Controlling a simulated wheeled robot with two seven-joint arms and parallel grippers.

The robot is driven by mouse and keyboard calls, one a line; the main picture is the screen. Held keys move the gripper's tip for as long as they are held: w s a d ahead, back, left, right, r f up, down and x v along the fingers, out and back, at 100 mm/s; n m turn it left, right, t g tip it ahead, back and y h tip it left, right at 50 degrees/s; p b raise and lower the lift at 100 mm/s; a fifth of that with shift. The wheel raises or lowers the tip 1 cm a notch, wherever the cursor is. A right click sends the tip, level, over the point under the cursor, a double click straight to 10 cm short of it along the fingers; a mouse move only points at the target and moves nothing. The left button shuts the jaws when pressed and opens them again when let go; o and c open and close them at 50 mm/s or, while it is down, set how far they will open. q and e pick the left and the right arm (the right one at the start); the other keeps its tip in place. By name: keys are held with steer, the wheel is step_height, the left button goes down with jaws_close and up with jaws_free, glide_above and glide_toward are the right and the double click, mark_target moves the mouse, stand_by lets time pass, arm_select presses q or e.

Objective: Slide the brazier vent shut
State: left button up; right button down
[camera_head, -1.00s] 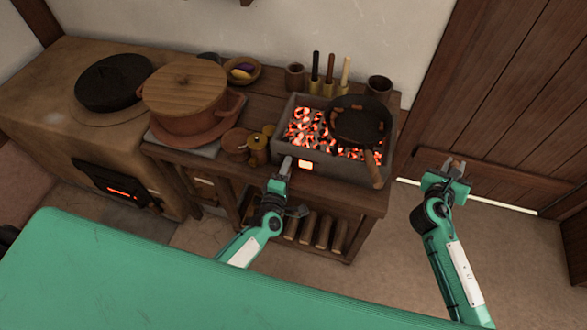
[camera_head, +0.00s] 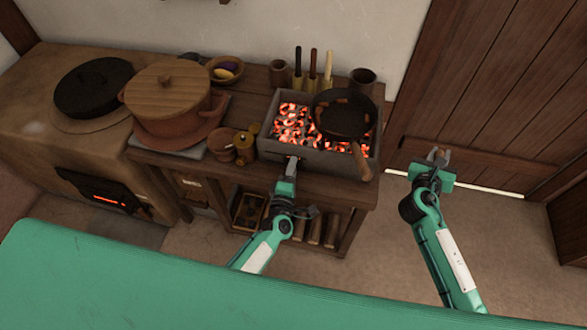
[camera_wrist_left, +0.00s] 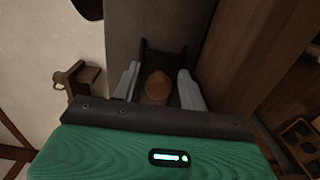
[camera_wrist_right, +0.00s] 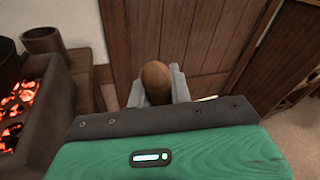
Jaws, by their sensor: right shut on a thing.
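The grey brazier (camera_head: 268,122) holds glowing coals. Its vent is low on the front face, where a small brown knob (camera_wrist_left: 158,86) shows in the left wrist view. My left gripper (camera_head: 292,163) is at this front face, its fingers apart on either side of the knob (camera_wrist_left: 157,92), with gaps visible. No glow shows at the vent in the head or left wrist view; the gripper hides part of that face. My right gripper (camera_head: 440,158) is right of the table, shut on a brown round-ended piece (camera_wrist_right: 155,78), away from the brazier.
A dark pan (camera_head: 343,115) sits over the coals, its handle (camera_head: 363,168) jutting over the front edge right of my left gripper. A small brown pot (camera_head: 221,145) and brass items (camera_head: 243,145) stand left of the brazier. Open floor (camera_head: 385,235) lies right of the table.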

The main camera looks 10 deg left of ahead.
arm_select(q)
steer(key=shift+d, duration=0.1)
steer(key=shift+s, duration=0.3)
steer(key=s+b, duration=0.1)
steer(key=s, duration=1)
steer(key=shift+s+a, duration=0.2)
